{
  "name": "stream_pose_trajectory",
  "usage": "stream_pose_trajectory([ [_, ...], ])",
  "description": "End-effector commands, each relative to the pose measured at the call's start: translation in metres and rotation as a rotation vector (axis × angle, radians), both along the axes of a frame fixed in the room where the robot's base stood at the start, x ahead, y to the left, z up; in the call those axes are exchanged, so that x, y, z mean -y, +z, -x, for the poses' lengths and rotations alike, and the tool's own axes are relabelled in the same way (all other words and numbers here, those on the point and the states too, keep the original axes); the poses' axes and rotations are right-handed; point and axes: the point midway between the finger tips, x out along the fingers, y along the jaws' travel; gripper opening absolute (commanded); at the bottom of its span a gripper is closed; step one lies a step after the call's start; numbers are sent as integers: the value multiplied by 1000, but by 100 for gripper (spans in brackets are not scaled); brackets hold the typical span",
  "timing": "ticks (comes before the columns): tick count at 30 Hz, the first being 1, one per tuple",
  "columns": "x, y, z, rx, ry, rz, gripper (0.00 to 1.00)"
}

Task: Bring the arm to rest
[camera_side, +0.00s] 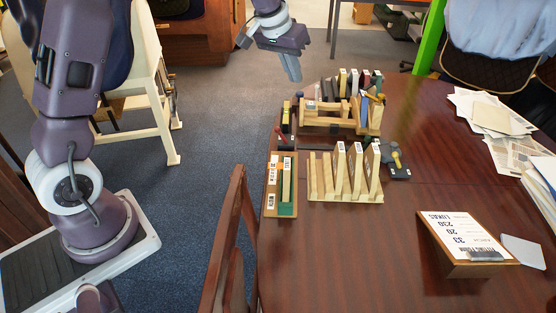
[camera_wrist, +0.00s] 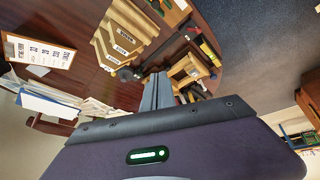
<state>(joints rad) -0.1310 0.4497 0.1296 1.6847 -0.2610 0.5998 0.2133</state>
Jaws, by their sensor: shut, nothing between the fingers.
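My gripper (camera_side: 291,68) is shut and empty. It hangs in the air above the far end of the table, beyond the wooden racks, and touches nothing. In the wrist view its shut fingers (camera_wrist: 157,92) point at the table with the racks beyond them. The rest of my arm shows at the left and top of the side view.
A slotted wooden rack (camera_side: 326,186) with several upright boards stands on the brown table (camera_side: 320,245). A toolbox-like wooden holder (camera_side: 325,117) is behind it. A sign (camera_side: 458,238) and papers (camera_side: 487,112) lie to the right. A chair (camera_side: 232,245) stands at the near left edge.

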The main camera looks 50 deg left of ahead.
Motion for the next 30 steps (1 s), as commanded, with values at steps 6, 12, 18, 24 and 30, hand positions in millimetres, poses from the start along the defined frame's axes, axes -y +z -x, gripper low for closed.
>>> stream_pose_trajectory([
  [6, 71, 92, 175, 38, -111, 2, 0],
  [12, 92, 80, 310, 53, -176, -54, 0],
  [18, 92, 61, 351, 56, -188, -85, 0],
  [24, 92, 61, 352, 56, -188, -85, 0],
  [30, 92, 61, 352, 56, -188, -85, 0],
])
